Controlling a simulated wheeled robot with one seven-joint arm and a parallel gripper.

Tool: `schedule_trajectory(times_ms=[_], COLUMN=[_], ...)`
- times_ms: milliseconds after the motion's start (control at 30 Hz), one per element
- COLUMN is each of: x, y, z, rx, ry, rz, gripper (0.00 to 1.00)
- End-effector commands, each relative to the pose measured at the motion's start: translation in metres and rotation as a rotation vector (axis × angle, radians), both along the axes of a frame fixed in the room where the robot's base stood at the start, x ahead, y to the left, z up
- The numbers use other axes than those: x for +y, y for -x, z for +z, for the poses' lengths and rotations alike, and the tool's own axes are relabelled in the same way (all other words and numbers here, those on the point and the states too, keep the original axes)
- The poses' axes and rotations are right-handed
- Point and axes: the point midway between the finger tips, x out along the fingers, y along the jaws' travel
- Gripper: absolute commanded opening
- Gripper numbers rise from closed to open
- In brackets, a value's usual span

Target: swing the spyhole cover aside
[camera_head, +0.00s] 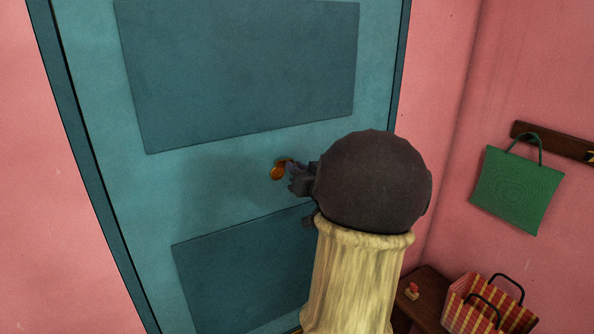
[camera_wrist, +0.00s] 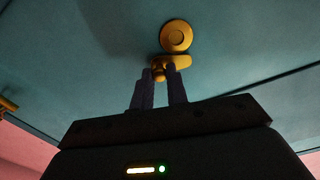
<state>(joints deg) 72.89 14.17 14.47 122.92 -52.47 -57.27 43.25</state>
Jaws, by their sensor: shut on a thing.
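The brass spyhole (camera_head: 277,173) sits on the teal door, just left of my gripper (camera_head: 291,171). In the wrist view the spyhole (camera_wrist: 176,36) is a round brass disc with a ring in its middle. Next to it is a small elongated brass piece, which looks like the spyhole cover (camera_wrist: 181,62). My gripper (camera_wrist: 162,72) has its two dark fingers closed on this piece, with part of it sticking out on the right. I cannot tell how far the cover is turned, or whether the disc's middle is an open hole.
The teal door (camera_head: 200,190) has raised panels and stands in a pink wall. On the right, a green bag (camera_head: 517,189) hangs from a dark rail (camera_head: 556,143). Below, a checked basket (camera_head: 482,306) stands by a brown bench (camera_head: 425,295). Space before the door's left side is clear.

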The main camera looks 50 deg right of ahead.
Motion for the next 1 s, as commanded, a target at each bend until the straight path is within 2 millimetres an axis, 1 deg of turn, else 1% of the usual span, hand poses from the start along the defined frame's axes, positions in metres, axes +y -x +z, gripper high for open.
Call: schedule_trajectory(times_ms=[133, 300, 633, 667, 733, 767, 1000], x=[0.0005, 0.0004, -0.0001, -0.0001, -0.0001, -0.0001, -0.0002], y=[-0.0005, -0.0003, 0.0002, 0.0002, 0.0002, 0.0002, 0.0004], z=[0.0001, 0.0054, 0.0084, 0.0084, 0.0085, 0.0085, 0.0084], rx=[0.029, 0.062, 0.070, 0.070, 0.070, 0.070, 0.069], ry=[0.105, 0.213, 0.232, 0.232, 0.231, 0.231, 0.230], rz=[0.002, 0.001, 0.000, 0.000, 0.000, 0.000, 0.000], gripper=[0.00, 0.00, 0.00, 0.21, 0.35, 0.37, 0.37])
